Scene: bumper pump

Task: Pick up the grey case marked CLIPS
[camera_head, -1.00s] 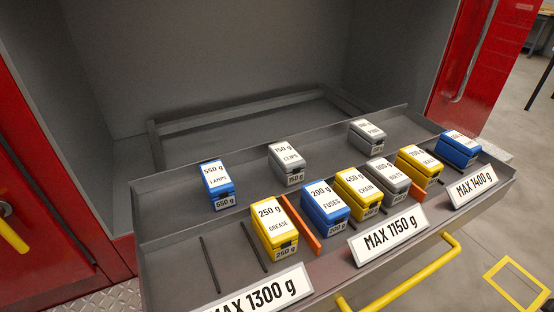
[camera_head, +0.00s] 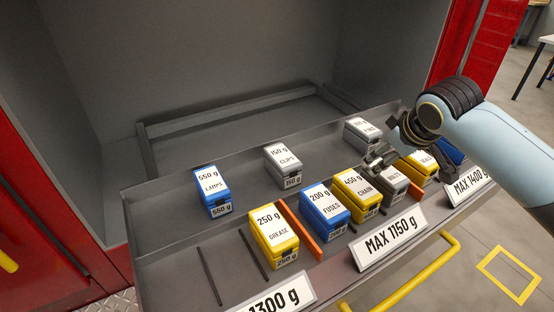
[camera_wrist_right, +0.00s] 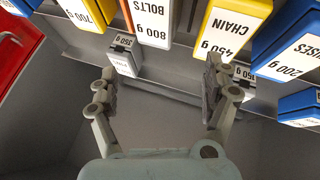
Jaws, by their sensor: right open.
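The grey case marked CLIPS, 150 g (camera_head: 284,166), stands in the back row of the drawer, between the blue LAMPS case and the grey PINS case. My right gripper (camera_head: 382,160) is over the drawer near the BOLTS and PINS cases, to the right of the CLIPS case and apart from it. In the right wrist view my right gripper (camera_wrist_right: 160,72) is open with nothing between its fingers. A grey case (camera_wrist_right: 246,76), probably CLIPS, shows partly behind the right-hand finger there. My left gripper is not in view.
The drawer (camera_head: 150,218) also holds LAMPS (camera_head: 213,188), GREASE (camera_head: 272,235), FUSES (camera_head: 323,207), CHAIN (camera_head: 357,190), BOLTS (camera_head: 394,183), PINS (camera_head: 360,131) and others. An orange divider (camera_head: 301,230) stands beside GREASE. The floor between LAMPS and CLIPS is clear.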

